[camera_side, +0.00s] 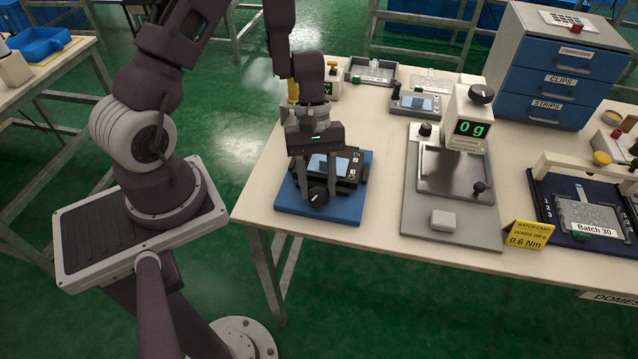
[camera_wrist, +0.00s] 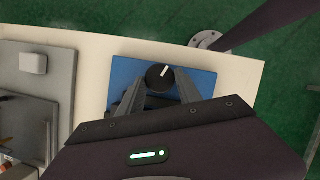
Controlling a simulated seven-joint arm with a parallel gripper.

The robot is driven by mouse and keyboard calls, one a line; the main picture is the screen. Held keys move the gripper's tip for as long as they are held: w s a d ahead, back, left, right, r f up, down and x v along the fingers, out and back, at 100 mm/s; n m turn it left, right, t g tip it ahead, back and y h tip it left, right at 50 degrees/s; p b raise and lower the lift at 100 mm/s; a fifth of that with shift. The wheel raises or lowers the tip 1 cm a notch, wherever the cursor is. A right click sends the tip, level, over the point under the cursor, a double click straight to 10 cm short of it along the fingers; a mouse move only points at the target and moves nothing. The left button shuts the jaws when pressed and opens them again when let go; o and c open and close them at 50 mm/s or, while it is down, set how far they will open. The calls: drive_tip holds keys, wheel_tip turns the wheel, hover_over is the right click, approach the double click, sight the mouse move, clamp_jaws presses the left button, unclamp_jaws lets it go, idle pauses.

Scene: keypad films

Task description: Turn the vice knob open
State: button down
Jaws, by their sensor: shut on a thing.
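The vice stands on a blue base plate (camera_side: 350,205) near the left end of the table. Its round black knob (camera_side: 318,196) with a white pointer line faces the table's front edge. In the wrist view the knob (camera_wrist: 159,77) sits between my fingertips, its white line tilted a little right of upright. My gripper (camera_side: 317,185) is lowered over the vice and shut on the knob. A dark device with a pale blue screen (camera_side: 330,164) sits in the vice, partly hidden by my gripper. The vice jaws are mostly hidden.
Right of the vice is a grey press station (camera_side: 450,210) with a "0 g" display and a white block (camera_side: 443,220). A yellow card (camera_side: 527,234) reads 0.6 Nm. A tray marked Batch 30 (camera_side: 590,215) and blue drawers (camera_side: 555,70) stand farther right. Another screened device (camera_side: 416,102) lies behind.

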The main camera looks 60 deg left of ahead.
drive_tip(key=shift+s+n+t, duration=0.15)
drive_tip(key=shift+n+t, duration=0.75)
drive_tip(key=shift+n, duration=1.3)
drive_tip(key=c, duration=0.8)
unclamp_jaws()
drive_tip(key=shift+c, duration=0.2)
drive_tip(key=v, duration=0.7)
drive_tip(key=shift+a, duration=0.15)
